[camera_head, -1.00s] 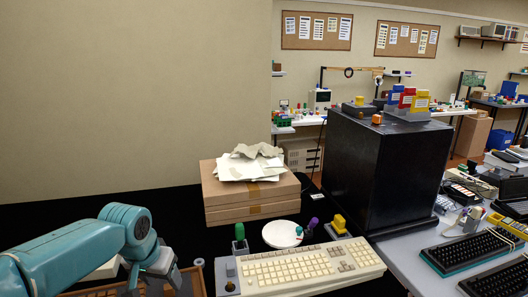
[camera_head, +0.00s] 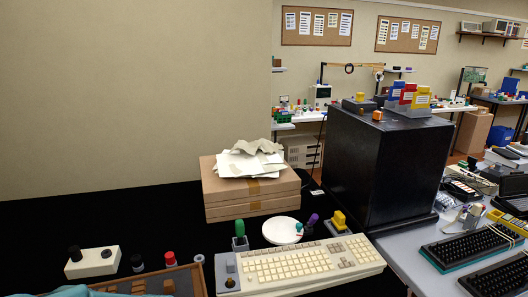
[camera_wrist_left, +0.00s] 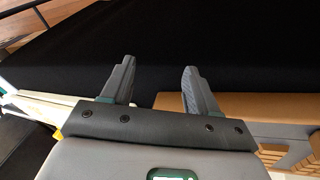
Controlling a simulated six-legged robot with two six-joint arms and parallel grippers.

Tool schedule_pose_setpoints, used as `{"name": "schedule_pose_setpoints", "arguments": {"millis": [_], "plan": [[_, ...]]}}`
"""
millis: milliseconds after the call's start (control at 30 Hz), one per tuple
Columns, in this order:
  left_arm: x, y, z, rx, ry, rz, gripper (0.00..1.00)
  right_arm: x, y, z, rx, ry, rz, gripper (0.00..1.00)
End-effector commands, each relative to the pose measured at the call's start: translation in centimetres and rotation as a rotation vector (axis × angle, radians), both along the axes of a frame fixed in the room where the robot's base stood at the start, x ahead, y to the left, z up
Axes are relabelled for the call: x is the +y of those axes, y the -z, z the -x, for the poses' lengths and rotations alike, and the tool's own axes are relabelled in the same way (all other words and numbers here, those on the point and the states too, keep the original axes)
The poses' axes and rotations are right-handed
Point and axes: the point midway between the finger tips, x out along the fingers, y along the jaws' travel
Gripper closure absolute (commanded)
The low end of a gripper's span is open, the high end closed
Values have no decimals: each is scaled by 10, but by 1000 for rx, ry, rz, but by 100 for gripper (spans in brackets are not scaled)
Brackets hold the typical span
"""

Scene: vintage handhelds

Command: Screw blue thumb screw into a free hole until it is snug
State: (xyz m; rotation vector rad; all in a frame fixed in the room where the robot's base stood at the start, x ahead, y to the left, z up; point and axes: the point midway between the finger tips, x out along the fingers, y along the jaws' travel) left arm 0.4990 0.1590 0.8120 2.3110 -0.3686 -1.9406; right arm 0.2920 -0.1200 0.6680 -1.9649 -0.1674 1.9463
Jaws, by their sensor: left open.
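I cannot make out a blue thumb screw or a free hole for it in either view. My left gripper (camera_wrist_left: 157,72) is open and empty in the left wrist view. Its two grey fingers stand apart over the black tabletop (camera_wrist_left: 160,45). In the head view only a strip of my teal left arm (camera_head: 62,291) shows at the bottom left edge, and its gripper is out of frame. My right gripper is not in view.
A white box with black knobs (camera_head: 93,262) and a wooden tray (camera_head: 196,270) with a red knob (camera_head: 170,258) lie at lower left. A keyboard (camera_head: 300,265), white plate (camera_head: 281,231), green knob (camera_head: 239,230) and cardboard boxes (camera_head: 252,197) stand rightward. Black tabletop is clear at left.

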Motion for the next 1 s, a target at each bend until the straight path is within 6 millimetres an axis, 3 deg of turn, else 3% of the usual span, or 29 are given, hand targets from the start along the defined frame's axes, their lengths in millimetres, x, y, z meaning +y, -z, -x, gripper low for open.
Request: {"name": "schedule_pose_setpoints", "arguments": {"millis": [33,100,200,300,400,533,1000], "plan": [[-10,37,29,47,-19,32,40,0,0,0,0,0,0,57],[-21,76,67,88,-62,74,40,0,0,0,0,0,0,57],[-33,115,124,141,-133,109,40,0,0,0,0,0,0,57],[-38,135,170,178,-192,121,40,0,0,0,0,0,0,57],[-39,142,197,198,-229,120,40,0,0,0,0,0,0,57],[-40,144,209,203,-246,117,40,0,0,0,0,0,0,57],[-40,144,207,200,-245,118,40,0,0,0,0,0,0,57]]}}
